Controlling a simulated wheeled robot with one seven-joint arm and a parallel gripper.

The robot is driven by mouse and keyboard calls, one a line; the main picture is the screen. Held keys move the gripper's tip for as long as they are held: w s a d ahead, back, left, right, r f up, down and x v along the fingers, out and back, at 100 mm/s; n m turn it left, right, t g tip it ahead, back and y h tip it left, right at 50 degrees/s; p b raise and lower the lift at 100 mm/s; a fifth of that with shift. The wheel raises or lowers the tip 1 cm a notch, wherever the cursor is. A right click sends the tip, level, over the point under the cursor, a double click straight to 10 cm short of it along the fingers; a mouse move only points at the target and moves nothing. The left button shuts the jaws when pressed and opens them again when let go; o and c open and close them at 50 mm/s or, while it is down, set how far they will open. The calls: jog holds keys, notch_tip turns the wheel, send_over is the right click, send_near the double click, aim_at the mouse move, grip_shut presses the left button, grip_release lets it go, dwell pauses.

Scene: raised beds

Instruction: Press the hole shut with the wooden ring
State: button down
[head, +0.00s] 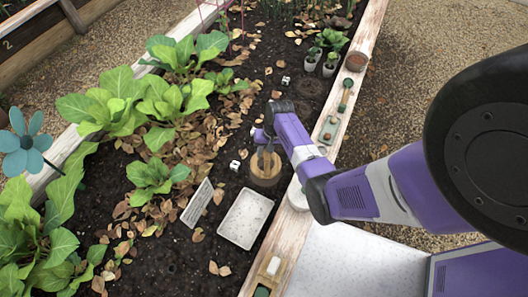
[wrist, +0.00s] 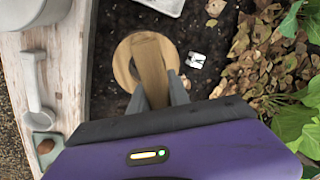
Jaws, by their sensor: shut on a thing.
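The wooden ring (head: 264,180) is a round, light-brown piece lying flat at soil level in the bed, near the inner side of the front board. In the wrist view the ring (wrist: 123,66) shows with a broad wooden grip (wrist: 150,68) standing up from it. My gripper (head: 267,155) is above the ring with its fingers pointing down. In the wrist view my gripper (wrist: 157,92) has its two grey fingers on either side of the wooden grip, shut on it. No hole shows under the ring; whatever is beneath it is hidden. I cannot tell how firmly it touches the soil.
A white tray (head: 233,235), a leaning sign (head: 197,203) and a small white marker (head: 235,165) are close by. Round dark patches (head: 308,86) lie farther along the soil. Small potted plants (head: 330,64) stand beyond. Leafy plants (head: 150,100) fill the left; the wooden edge board (head: 264,250) runs along the right.

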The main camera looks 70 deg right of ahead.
jog(key=shift+r+p, duration=4.2)
jog(key=shift+r, duration=0.4)
